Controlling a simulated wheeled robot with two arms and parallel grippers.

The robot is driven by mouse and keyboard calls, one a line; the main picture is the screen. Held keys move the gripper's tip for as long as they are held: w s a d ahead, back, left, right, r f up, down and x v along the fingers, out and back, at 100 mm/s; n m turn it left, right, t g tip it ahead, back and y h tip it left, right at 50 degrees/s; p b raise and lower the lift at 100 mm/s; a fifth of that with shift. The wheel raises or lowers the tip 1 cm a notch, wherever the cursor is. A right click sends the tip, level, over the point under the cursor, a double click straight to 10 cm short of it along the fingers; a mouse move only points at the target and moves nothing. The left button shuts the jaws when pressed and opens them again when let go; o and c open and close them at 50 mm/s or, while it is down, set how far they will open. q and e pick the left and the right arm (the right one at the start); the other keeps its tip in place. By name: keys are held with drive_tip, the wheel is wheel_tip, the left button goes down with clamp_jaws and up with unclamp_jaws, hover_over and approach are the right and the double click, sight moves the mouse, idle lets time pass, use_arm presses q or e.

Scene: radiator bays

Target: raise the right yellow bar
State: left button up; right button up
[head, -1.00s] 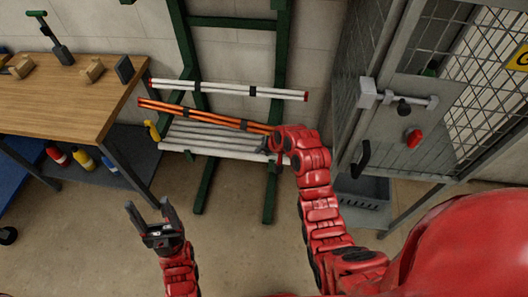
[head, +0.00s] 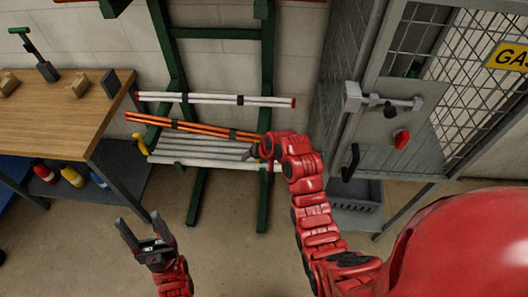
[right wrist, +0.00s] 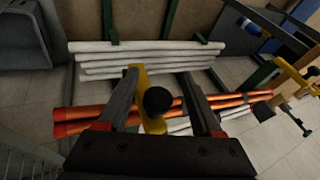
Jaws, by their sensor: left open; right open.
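The right yellow bar (right wrist: 138,82) stands between the fingers of my right gripper (right wrist: 158,76) in the right wrist view, with a round black knob (right wrist: 158,101) on it. The fingers are apart, one on each side of the bar; I cannot tell whether either touches it. In the head view my right gripper (head: 256,151) is at the right end of the rack, and the right bar is hidden there. The left yellow bar (head: 140,145) shows at the rack's left end, and also in the right wrist view (right wrist: 294,77). My left gripper (head: 143,238) is open and empty above the floor.
The green rack (head: 267,60) holds white-grey tubes (head: 200,148), orange tubes (head: 190,127) and white red-tipped tubes (head: 215,99). A wooden workbench (head: 50,110) stands left. A grey mesh cage (head: 420,140) stands close on the right. Floor in front is open.

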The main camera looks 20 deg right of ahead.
drive_tip(key=p+v, duration=0.6)
drive_tip(key=v, duration=1)
drive_tip(key=shift+r, duration=0.15)
